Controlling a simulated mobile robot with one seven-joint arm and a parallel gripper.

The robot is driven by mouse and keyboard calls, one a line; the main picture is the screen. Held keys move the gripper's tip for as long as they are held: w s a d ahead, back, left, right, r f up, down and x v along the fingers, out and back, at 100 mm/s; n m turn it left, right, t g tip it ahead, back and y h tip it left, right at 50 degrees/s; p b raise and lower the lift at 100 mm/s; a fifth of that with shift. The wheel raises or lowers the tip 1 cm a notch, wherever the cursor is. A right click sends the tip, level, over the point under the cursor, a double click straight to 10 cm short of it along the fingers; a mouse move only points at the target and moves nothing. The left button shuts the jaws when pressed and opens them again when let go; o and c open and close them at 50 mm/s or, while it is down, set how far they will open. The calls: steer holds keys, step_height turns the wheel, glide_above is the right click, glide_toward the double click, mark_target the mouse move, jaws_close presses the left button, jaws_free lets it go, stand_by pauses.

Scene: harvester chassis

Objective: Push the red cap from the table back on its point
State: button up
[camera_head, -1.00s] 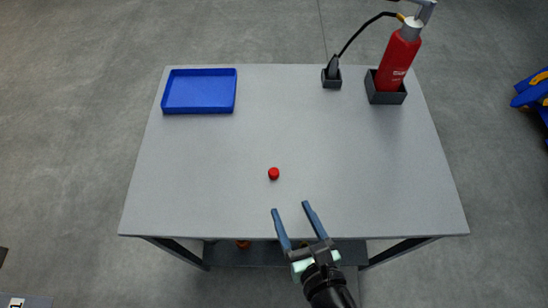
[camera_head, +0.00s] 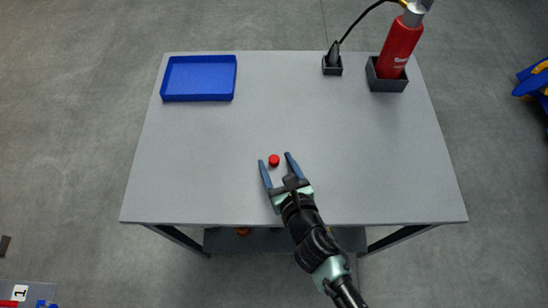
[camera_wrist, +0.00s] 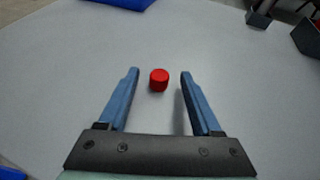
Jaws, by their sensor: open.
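The red cap (camera_head: 274,160) is a small round piece on the grey table (camera_head: 330,130), near its middle. My gripper (camera_head: 274,158) is open, with its two blue fingers pointing toward the cap. In the wrist view the cap (camera_wrist: 159,80) stands upright on the table, between the lines of the fingertips (camera_wrist: 160,72) and touching neither. Nothing is held. I cannot make out the cap's point in these views.
A blue tray (camera_head: 199,98) lies at the back left of the table. At the back right a red fire extinguisher (camera_head: 401,45) stands in a dark holder (camera_head: 387,86), with its hose nozzle in a smaller holder (camera_head: 332,70). The table around the cap is clear.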

steer(key=shift+w+a+f, duration=0.1)
steer(key=shift+w+f, duration=0.05)
steer(key=shift+w, duration=0.15)
steer(key=shift+c, duration=0.2)
jaws_close()
